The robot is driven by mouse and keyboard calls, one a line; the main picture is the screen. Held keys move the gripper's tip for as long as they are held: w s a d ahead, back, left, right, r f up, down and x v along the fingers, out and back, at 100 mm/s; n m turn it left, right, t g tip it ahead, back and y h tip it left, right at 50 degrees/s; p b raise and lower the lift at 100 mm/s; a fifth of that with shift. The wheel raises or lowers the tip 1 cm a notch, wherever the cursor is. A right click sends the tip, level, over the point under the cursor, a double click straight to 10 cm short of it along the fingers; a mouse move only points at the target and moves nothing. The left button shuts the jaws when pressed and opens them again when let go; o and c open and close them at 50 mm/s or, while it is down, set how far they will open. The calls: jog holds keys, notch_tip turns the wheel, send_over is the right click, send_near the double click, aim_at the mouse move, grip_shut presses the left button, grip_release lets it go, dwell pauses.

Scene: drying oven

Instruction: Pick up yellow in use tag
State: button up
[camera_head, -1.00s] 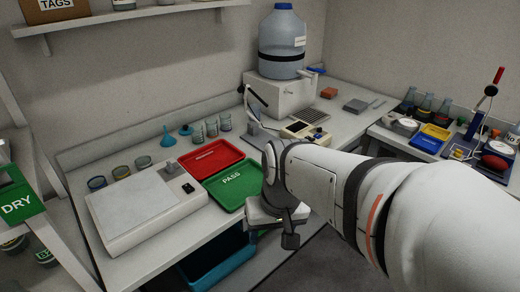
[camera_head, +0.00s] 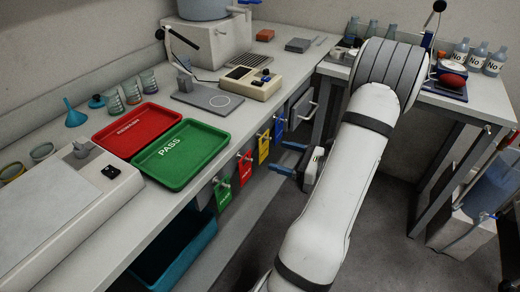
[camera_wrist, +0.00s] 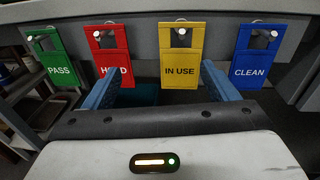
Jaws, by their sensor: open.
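The yellow IN USE tag (camera_head: 264,147) hangs from a peg on the front edge of the bench. In the wrist view the yellow tag (camera_wrist: 181,52) hangs upright, with its label readable and its peg through the top opening. My gripper (camera_head: 286,157) is open and empty in front of the bench, its blue fingers pointing toward the tags. In the wrist view my gripper (camera_wrist: 160,68) shows the yellow tag between its fingers, nearer the right finger, which overlaps the tag's lower right edge. No contact can be made out.
A red HOLD tag (camera_wrist: 113,65) and a green PASS tag (camera_wrist: 58,68) hang to the left, and a blue CLEAN tag (camera_wrist: 252,58) to the right. A green tray (camera_head: 205,160) lies on the bench above. A teal bin (camera_head: 205,240) sits below.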

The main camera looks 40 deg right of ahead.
aim_at(264, 145)
jog(key=shift+m+t+h, duration=0.5)
jog(key=shift+m+t, duration=0.1)
jog(key=shift+m, duration=0.2)
jog(key=w, duration=0.4)
jog(key=w+b, duration=0.1)
jog(key=w, duration=0.2)
jog(key=shift+a+f, duration=0.35)
jog(key=shift+a, duration=0.05)
jog(key=c, duration=1)
